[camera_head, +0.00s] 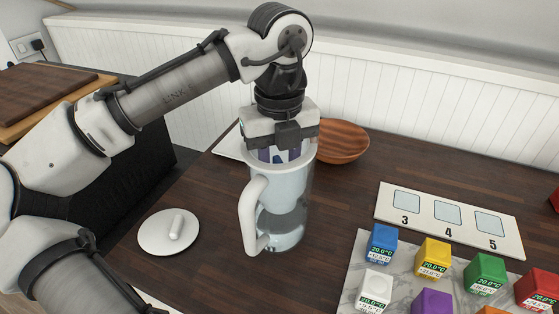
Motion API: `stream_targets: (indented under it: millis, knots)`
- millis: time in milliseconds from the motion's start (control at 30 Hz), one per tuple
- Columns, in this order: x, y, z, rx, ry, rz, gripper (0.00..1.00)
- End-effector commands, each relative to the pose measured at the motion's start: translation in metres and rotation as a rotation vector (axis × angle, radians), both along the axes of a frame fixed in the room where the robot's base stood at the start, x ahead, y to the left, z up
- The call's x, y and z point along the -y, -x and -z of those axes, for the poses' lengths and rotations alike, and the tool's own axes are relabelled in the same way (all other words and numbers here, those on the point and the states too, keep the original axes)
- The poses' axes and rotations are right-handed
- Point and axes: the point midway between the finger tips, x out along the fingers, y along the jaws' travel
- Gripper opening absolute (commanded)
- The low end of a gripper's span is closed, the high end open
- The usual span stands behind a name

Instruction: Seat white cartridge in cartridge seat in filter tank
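The filter tank (285,205) is a clear pitcher with a pale, whitish upper part and a white handle (252,212) on its left. It stands upright on the dark wooden counter. My gripper (283,153) points straight down at the tank's mouth, with its fingers at or inside the white rim. Purple and white parts show between the gripper body and the rim, too small to tell apart. The front wall hides the fingertips and whatever is between them. I cannot make out the white cartridge or the cartridge seat.
A white round lid with a knob (168,232) lies left of the tank. A wooden bowl (342,142) stands close behind it to the right. A numbered panel (450,216) and a marble board (352,291) with several coloured cubes are at the right. Counter between is clear.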

Motion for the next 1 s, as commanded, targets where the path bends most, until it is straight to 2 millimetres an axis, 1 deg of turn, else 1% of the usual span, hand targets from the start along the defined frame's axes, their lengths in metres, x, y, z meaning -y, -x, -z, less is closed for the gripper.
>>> stream_targets:
  millis: [67,167,267,300,400,500,600,700,800,1000]
  knots:
    - [0.001,-0.001,-0.007,0.002,0.003,0.0,0.34]
    - [0.001,-0.001,-0.025,0.002,0.003,0.002,0.34]
    - [0.001,-0.001,-0.047,0.002,0.005,0.002,0.34]
    - [0.0,0.0,-0.058,0.002,-0.001,-0.002,0.34]
    - [0.0,0.0,-0.08,0.003,-0.003,-0.004,0.34]
    - [0.0,0.0,-0.097,0.003,-0.003,-0.003,0.34]
    - [0.0,0.0,-0.11,0.001,-0.003,-0.002,0.34]
    - [0.0,0.0,-0.117,0.002,-0.002,-0.002,0.34]
    - [0.0,0.0,-0.121,0.0,0.0,0.0,0.34]
    - [0.0,0.0,-0.121,0.0,0.0,0.001,0.34]
